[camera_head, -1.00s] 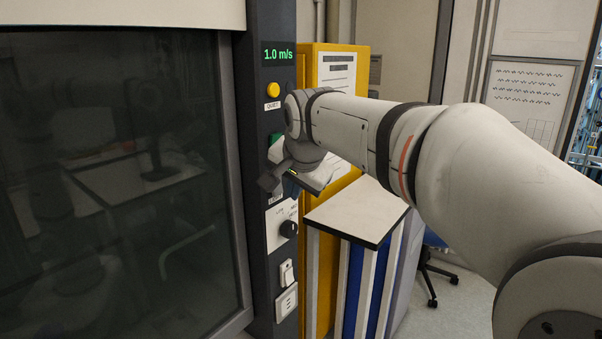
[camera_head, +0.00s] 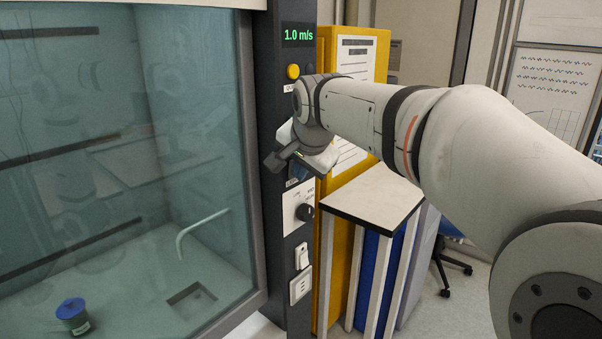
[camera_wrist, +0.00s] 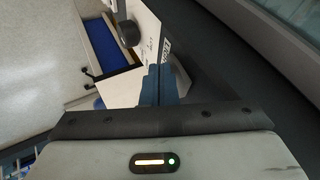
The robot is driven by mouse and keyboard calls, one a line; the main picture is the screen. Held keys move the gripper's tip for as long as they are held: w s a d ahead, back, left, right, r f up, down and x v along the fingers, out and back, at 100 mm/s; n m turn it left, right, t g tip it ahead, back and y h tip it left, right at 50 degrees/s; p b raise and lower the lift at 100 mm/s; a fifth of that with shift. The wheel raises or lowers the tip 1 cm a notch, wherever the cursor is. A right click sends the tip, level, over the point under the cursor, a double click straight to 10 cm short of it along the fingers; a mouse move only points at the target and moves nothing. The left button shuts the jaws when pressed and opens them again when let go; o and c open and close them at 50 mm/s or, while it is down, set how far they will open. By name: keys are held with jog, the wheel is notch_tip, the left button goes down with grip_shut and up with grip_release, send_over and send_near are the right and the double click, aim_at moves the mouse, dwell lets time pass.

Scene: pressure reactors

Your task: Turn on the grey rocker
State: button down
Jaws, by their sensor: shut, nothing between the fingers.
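My gripper (camera_head: 297,172) is at the dark control post (camera_head: 268,100) beside the glass, below the yellow button. In the wrist view its two blue fingers (camera_wrist: 160,70) are together, with nothing between them. The fingertips are close to the panel; I cannot tell whether they touch it. I cannot clearly make out the grey rocker; the gripper and wrist cover that part of the post. A small pale surface (camera_head: 286,132) shows at the wrist's left edge, and I cannot tell what it is.
On the post are a yellow button (camera_head: 293,71), a black knob (camera_head: 305,212), a white switch (camera_head: 301,256) and a socket (camera_head: 300,287). A yellow cabinet (camera_head: 340,270) and a small white-topped table (camera_head: 375,205) stand to the right. A blue-lidded jar (camera_head: 72,315) sits inside.

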jog(key=shift+r, duration=0.2)
jog(key=shift+r+p, duration=0.6)
jog(key=shift+r, duration=0.05)
jog(key=d+f+b+v, duration=0.1)
jog(key=d+b+v, duration=0.1)
jog(key=v, duration=1)
jog(key=shift+s+d, duration=0.3)
jog(key=shift+s, duration=0.2)
jog(key=shift+r, duration=0.1)
